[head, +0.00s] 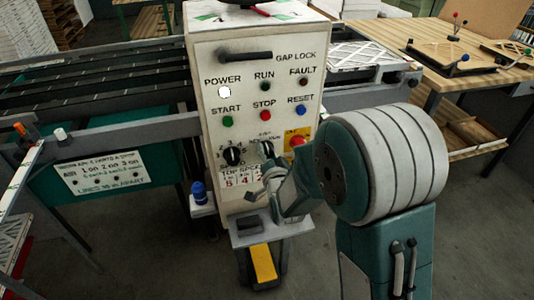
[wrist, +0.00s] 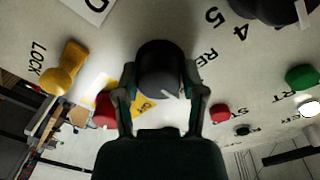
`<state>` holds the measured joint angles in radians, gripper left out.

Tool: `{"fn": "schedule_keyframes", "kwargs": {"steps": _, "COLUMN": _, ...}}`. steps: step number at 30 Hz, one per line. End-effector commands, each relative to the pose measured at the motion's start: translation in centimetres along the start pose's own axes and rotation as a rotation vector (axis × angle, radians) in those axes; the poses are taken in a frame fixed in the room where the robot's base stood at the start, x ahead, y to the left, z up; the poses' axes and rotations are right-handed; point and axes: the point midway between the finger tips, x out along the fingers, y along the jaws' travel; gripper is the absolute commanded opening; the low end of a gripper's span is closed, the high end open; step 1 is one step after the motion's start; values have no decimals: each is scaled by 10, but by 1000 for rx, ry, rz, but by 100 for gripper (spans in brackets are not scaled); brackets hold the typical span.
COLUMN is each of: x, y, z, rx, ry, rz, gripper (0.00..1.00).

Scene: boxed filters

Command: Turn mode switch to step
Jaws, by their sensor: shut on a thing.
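The light control panel (head: 215,135) stands upright in the middle of the head view. A black knob (wrist: 165,66) with a pale pointer mark fills the middle of the wrist view. My gripper (wrist: 162,92) has one finger on either side of it and is shut on it. In the head view my gripper (head: 266,160) reaches the panel's lower middle, right of a numbered black dial (head: 232,155). The gripper hides most of the held knob there, and I cannot read its setting. Only part of a label, "RE", shows beside the knob in the wrist view.
A red button (head: 297,141) on a yellow plate is close to the right of my gripper. Start, stop and reset buttons (head: 265,115) sit above. A yellow knob (wrist: 66,68) marked LOCK also shows. A yellow pedal (head: 263,262) is below the panel.

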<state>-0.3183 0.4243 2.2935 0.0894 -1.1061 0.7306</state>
Motion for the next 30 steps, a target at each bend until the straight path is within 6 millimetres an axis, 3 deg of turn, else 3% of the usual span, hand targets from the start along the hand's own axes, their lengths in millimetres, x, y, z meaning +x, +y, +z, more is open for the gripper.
{"fn": "schedule_keyframes", "kwargs": {"steps": 14, "x": 2, "y": -1, "z": -3, "rx": 20, "ry": 7, "rz": -1, "gripper": 6}}
{"fn": "schedule_keyframes", "kwargs": {"steps": 15, "x": 2, "y": -1, "z": -3, "rx": 19, "ry": 7, "rz": -1, "gripper": 58}}
{"fn": "schedule_keyframes", "kwargs": {"steps": 17, "x": 2, "y": -1, "z": -3, "rx": 19, "ry": 7, "rz": -1, "gripper": 85}}
{"fn": "schedule_keyframes", "kwargs": {"steps": 30, "x": -1, "y": 0, "z": -2, "rx": 18, "ry": 2, "rz": -1, "gripper": 88}}
